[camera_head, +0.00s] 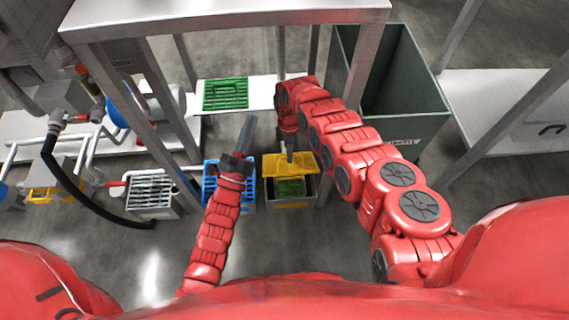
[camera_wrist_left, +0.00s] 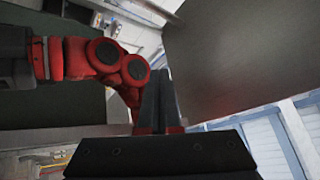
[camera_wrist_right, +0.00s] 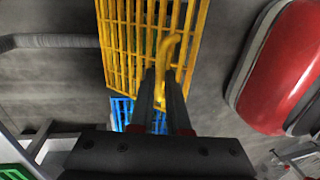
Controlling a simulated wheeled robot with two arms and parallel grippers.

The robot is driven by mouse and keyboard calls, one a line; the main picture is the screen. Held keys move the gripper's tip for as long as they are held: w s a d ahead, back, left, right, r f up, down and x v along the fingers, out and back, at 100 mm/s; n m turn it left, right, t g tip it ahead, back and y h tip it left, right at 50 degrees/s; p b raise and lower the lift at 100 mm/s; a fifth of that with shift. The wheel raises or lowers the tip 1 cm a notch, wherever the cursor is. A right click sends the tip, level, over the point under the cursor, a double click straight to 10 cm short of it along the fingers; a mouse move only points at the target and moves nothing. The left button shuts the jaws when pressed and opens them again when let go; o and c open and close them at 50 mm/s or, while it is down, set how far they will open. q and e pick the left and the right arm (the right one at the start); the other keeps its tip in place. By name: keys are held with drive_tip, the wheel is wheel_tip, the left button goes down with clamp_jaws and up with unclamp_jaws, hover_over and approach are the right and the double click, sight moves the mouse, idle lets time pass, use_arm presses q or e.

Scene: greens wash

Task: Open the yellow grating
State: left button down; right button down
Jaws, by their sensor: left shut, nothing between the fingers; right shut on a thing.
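The yellow grating (camera_head: 272,163) is at the back of a grey box (camera_head: 311,196) in the head view and looks tilted up, with a green thing (camera_head: 290,188) showing in the box in front of it. My right gripper (camera_head: 288,155) comes down from behind it. In the right wrist view the grating (camera_wrist_right: 122,45) fills the top middle. There my right gripper (camera_wrist_right: 163,90) is shut on the grating's yellow hooked handle (camera_wrist_right: 170,45). My left gripper (camera_head: 248,122) is shut and empty, left of the grating; it also shows in the left wrist view (camera_wrist_left: 158,78).
A blue grating (camera_head: 211,186) lies left of the box, partly behind my left arm. A green grating (camera_head: 226,93) lies on the white surface behind. A large dark green bin (camera_head: 405,120) stands right. Metal frame legs (camera_head: 365,55) stand close to my right arm.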

use_arm(q)
drive_tip(key=w+d+f+m+g+y, duration=0.1)
drive_tip(key=w+d+f+m+g, duration=0.1)
drive_tip(key=f, duration=0.3)
drive_tip(key=w+d+f+m+g+y, duration=0.2)
drive_tip(key=f+m+g, duration=0.1)
drive_tip(key=f, duration=0.2)
use_arm(e)
drive_tip(key=shift+w+d, duration=0.15)
use_arm(q)
drive_tip(key=m+g+y, duration=0.7)
drive_tip(key=m+g, duration=0.3)
drive_tip(key=m, duration=0.5)
approach(284, 171)
drive_tip(key=w+f, duration=0.4)
drive_tip(key=w, duration=0.1)
drive_tip(key=shift+w+f, duration=0.15)
use_arm(e)
drive_tip(key=shift+d, duration=0.1)
